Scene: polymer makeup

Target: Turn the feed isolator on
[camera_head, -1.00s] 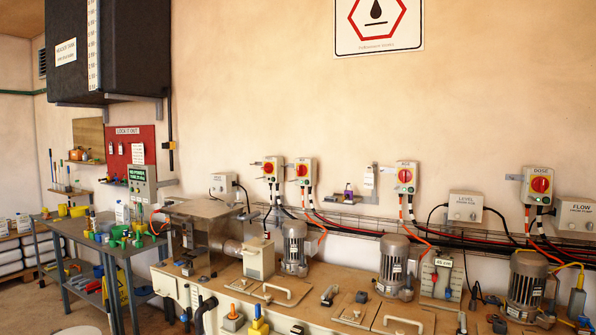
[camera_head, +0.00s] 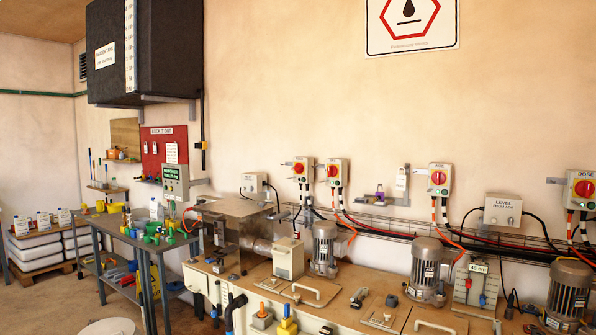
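Several isolator boxes with red rotary knobs on yellow plates hang on the wall. Two stand side by side near the middle, a left one (camera_head: 302,170) and a right one (camera_head: 337,173). A third isolator (camera_head: 440,180) is further right, and one labelled DOSE (camera_head: 582,189) is at the right edge. I cannot read a feed label on any of them, so I cannot tell which is the feed isolator. The knob positions are too small to tell. Neither of my grippers is in view.
A long bench (camera_head: 375,322) with motors (camera_head: 425,268) and lids runs below the isolators. A level box (camera_head: 502,211) hangs between the right isolators. A grey table (camera_head: 130,240) with coloured items stands left. The floor (camera_head: 60,308) at lower left is mostly clear.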

